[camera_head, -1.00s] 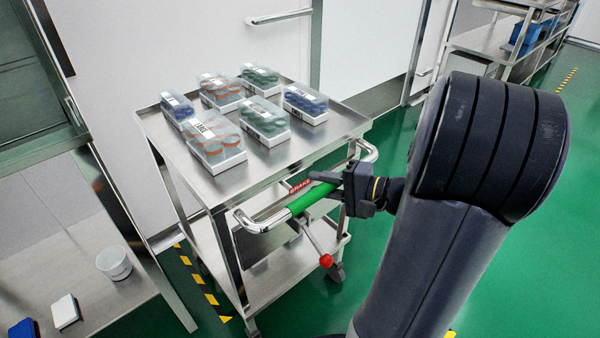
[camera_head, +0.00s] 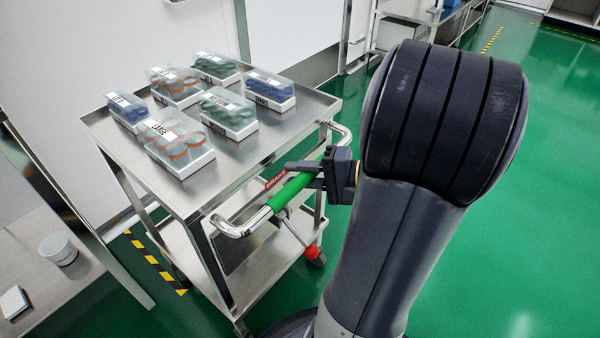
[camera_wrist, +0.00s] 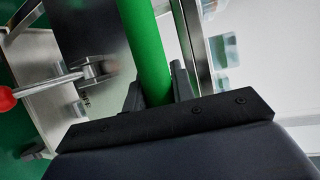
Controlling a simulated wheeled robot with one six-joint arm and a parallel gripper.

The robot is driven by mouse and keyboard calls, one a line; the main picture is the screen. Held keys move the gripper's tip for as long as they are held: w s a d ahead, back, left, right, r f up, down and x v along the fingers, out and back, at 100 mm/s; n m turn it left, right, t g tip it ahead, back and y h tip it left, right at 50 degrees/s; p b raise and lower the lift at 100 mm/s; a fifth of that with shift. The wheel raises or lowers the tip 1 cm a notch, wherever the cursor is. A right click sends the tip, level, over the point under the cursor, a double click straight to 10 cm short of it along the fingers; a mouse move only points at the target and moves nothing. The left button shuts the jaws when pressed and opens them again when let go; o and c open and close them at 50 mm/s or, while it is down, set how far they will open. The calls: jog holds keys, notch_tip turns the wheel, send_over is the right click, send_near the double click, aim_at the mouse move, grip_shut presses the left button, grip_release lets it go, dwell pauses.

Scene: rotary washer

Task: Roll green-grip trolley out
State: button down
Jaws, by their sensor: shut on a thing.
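A steel trolley (camera_head: 284,129) stands on the green floor in the head view. Its chrome push handle (camera_head: 236,229) has a green grip (camera_head: 291,190), which also fills the upper middle of the wrist view (camera_wrist: 146,45). My gripper (camera_head: 308,175) is shut on the green grip, its fingers on either side of it. A red-knobbed brake lever (camera_head: 312,252) hangs below the handle; its red knob also shows at the left of the wrist view (camera_wrist: 5,97). A red BRAKE label (camera_head: 276,180) is by the grip.
Yellow-black floor tape (camera_head: 155,262) runs beside the trolley. A wall and door stand behind it. Steel shelving (camera_head: 405,30) is at the back. Open green floor (camera_head: 510,210) lies to the right.

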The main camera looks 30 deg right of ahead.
dwell(0.3)
jog(key=c, duration=1.2)
grip_release()
jog(key=p+v, duration=0.2)
jog(key=v, duration=0.9)
jog(key=shift+f, duration=0.1)
jog(key=b+x, duration=0.1)
jog(key=x, duration=0.8)
jog(key=shift+w+a+b, duration=0.2)
jog(key=shift+a+b, duration=0.05)
jog(key=shift+b, duration=0.15)
jog(key=shift+w+a+f, duration=0.15)
jog(key=shift+w+a, duration=0.25)
jog(key=shift+w, duration=0.25)
